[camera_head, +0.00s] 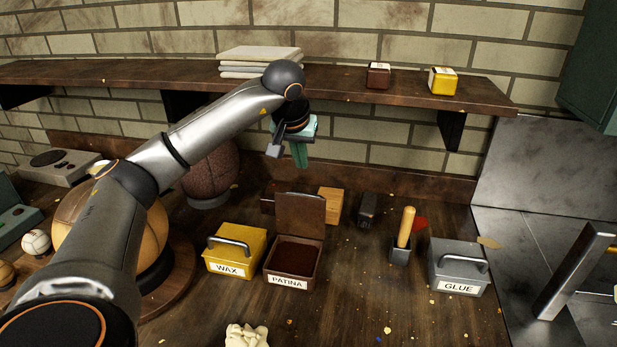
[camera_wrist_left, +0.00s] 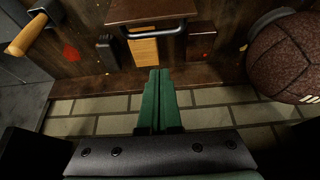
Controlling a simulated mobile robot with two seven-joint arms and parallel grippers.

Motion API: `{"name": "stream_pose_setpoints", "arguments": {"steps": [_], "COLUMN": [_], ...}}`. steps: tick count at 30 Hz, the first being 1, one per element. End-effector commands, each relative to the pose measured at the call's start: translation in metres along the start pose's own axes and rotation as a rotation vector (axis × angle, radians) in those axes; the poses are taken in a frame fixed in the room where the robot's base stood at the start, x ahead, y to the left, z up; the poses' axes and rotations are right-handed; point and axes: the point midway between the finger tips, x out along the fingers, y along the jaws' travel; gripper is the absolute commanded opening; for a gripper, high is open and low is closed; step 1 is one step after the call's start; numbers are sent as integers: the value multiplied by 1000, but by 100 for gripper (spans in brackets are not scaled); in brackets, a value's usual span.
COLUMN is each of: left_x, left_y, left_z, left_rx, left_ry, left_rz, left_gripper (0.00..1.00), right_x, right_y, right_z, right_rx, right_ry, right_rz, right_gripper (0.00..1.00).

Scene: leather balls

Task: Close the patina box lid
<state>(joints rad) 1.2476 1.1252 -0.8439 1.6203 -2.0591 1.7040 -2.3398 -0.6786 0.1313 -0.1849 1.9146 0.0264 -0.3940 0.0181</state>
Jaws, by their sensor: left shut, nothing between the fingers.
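The patina box (camera_head: 291,270) is a brown open box labelled PATINA, filled with dark brown matter, on the workbench. Its lid (camera_head: 300,215) stands upright at the box's back edge, so the box is open. In the left wrist view the lid (camera_wrist_left: 150,12) shows at the top with its dark bar handle (camera_wrist_left: 157,33). My left gripper (camera_head: 301,158) hangs above and behind the lid, near the shelf front, apart from the lid. Its green fingers (camera_wrist_left: 158,98) are shut together with nothing between them. My right gripper is not in view.
The yellow WAX box (camera_head: 235,252) stands close left of the patina box. A grey GLUE box (camera_head: 457,268) and a wooden-handled tool in a holder (camera_head: 403,232) are to the right. A wooden block (camera_head: 331,204) and brown ball (camera_head: 210,172) are behind. A shelf (camera_head: 200,78) runs along the wall.

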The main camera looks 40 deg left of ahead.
Motion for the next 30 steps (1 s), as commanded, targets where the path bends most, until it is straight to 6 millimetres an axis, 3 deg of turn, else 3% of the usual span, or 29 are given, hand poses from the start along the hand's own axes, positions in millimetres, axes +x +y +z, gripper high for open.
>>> {"name": "stream_pose_setpoints", "arguments": {"steps": [8, 20, 30], "left_x": [18, 103, 78], "left_y": [1, 2, 1], "left_z": [0, 2, 27], "left_rx": [-1, -1, 0], "left_ry": [-3, -6, 1], "left_rz": [1, 3, 5], "left_gripper": [0, 0, 0], "right_x": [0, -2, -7], "right_y": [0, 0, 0], "right_z": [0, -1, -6], "right_rx": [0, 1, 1], "right_ry": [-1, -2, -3], "right_rz": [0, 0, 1], "right_gripper": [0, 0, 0]}}
